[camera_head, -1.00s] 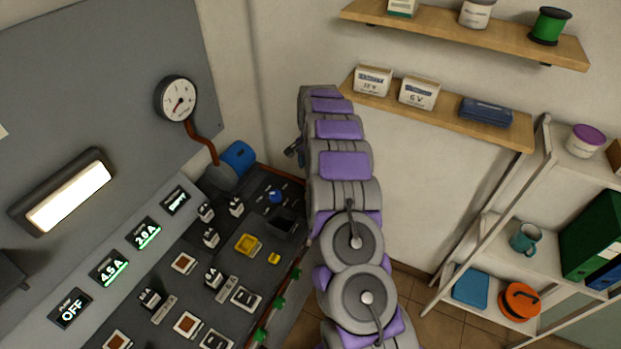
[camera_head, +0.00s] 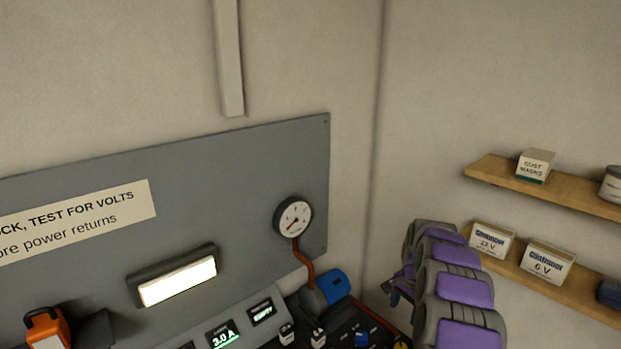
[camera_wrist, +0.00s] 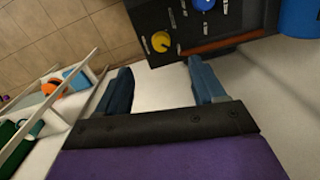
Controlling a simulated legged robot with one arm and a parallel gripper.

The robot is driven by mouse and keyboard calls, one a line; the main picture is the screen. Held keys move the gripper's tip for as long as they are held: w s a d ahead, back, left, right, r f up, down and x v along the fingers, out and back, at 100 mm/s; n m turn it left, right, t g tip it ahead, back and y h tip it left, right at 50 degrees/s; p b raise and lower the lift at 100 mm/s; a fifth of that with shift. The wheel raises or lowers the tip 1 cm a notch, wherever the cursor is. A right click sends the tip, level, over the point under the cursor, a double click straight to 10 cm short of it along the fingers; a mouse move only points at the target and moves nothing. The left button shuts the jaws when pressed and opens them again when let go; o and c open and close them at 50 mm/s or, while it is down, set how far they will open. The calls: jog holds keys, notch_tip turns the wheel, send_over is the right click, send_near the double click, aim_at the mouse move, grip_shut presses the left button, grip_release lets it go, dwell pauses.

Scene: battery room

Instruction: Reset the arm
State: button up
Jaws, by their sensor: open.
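My gripper (camera_wrist: 160,80) is open and empty in the wrist view, its two dark blue fingers well apart. Between and beyond the fingers are bare pale wall and the edge of the dark control panel (camera_wrist: 215,28). The fingers look apart from the panel. In the head view my purple and grey arm rises at the lower right, and a small dark blue part of the gripper (camera_head: 394,297) shows at its left side. Most of the gripper is hidden there.
A gauge (camera_head: 293,216) and a lit lamp (camera_head: 178,281) are on the grey wall board. A blue cylinder (camera_head: 334,285) stands by the panel. A yellow knob (camera_wrist: 161,41) is near the fingers. Shelves with boxes (camera_head: 547,263) are at the right; a white rack (camera_wrist: 62,108) is left.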

jog(key=s+a+r+n+b, duration=0.1)
jog(key=s+a+r+n, duration=0.1)
jog(key=s+a+r, duration=0.4)
jog(key=s+a+r+n+g+b, duration=0.1)
jog(key=s+a+r+n, duration=0.15)
jog(key=s, duration=0.55)
jog(key=s+a+r+n, duration=0.2)
jog(key=s+a+r, duration=0.1)
jog(key=s+a, duration=0.25)
jog(key=s+a+f+n+b, duration=0.1)
jog(key=s+n, duration=0.1)
jog(key=s, duration=1.2)
jog(key=s+a+f+n+g+b, duration=0.1)
jog(key=s+n, duration=0.2)
jog(key=s, duration=1.2)
jog(key=shift+a+b, duration=0.3)
jog(key=shift+b, duration=0.1)
